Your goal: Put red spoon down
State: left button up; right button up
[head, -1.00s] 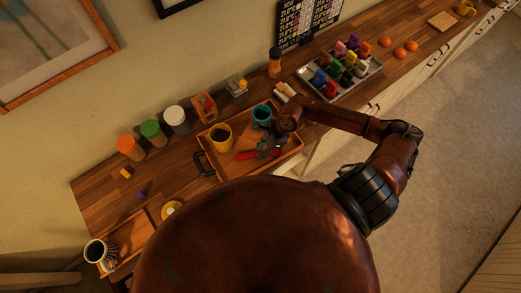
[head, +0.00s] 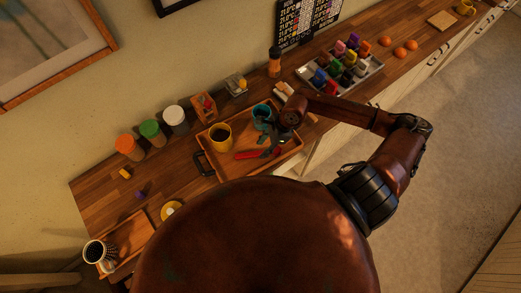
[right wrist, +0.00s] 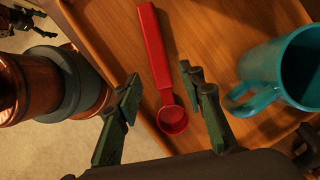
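The red spoon (head: 247,155) lies on the wooden tray (head: 228,174). In the right wrist view the red spoon (right wrist: 157,50) has its handle pointing away and its round bowl toward me, between the two finger lines. My right gripper (head: 272,141) is just above the tray, beside the teal mug (head: 262,111). In the right wrist view its fingers (right wrist: 165,83) are spread apart, with a gap on both sides of the spoon and nothing held. My left gripper is not in view.
The teal mug (right wrist: 285,72) stands close right of my fingers in the right wrist view. A yellow mug (head: 220,136) stands on the tray's left part. Several jars stand behind it. A grey rack with coloured items (head: 341,69) lies to the right.

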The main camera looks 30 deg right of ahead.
jog(key=v, duration=0.8)
jog(key=shift+r+b, duration=0.35)
jog(key=shift+b, duration=0.1)
